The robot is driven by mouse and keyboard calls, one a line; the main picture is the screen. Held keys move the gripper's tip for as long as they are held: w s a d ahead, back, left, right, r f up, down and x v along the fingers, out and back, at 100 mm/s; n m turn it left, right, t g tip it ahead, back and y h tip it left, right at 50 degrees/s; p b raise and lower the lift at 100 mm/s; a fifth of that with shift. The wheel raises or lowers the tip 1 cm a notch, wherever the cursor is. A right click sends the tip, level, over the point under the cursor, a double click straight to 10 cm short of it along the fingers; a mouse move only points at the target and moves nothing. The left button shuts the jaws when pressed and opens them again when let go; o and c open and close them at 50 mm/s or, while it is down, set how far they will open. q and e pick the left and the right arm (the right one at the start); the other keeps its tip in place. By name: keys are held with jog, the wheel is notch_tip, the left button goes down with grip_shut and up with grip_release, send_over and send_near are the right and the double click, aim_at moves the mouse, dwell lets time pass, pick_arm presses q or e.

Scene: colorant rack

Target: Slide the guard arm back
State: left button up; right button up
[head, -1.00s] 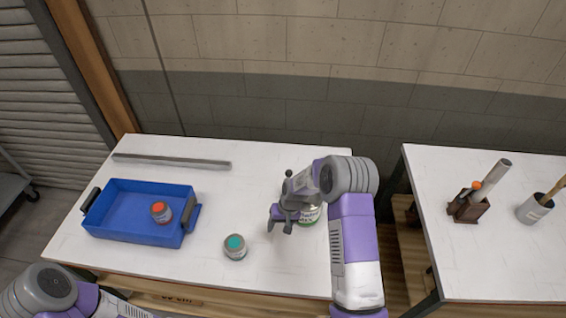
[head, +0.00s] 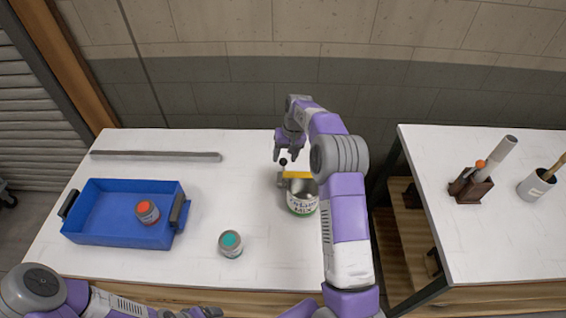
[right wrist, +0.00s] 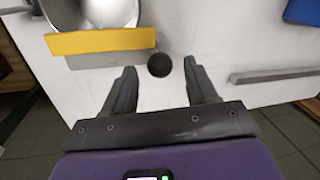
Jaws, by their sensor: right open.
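The guard arm is a yellow bar (head: 298,175) with a round black knob (head: 283,162) near its left end, behind the open metal can (head: 303,198). In the right wrist view, the yellow bar (right wrist: 100,42) lies along the can's rim, and the knob (right wrist: 160,65) shows between the fingertips. My right gripper (head: 287,154) is open, fingers down, just behind and above the knob. The right wrist view shows its two fingers (right wrist: 161,78) apart, one each side of the knob; contact is not clear. My left gripper (head: 203,312) is only partly in view at the bottom edge.
A blue tray (head: 85,238) holding an orange-lidded jar (head: 147,212) stands at left. A teal-lidded jar (head: 230,244) stands at the front, and a grey bar (head: 155,156) lies at the back. A second table (head: 490,245) stands right, across a gap.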

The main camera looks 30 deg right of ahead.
aim_at(284, 159)
jog(key=shift+w+a+f, duration=0.1)
jog(key=shift+a+f, duration=0.05)
jog(key=shift+f, duration=0.7)
jog(key=shift+a+f, duration=0.15)
jog(key=shift+f, duration=0.7)
grip_shut()
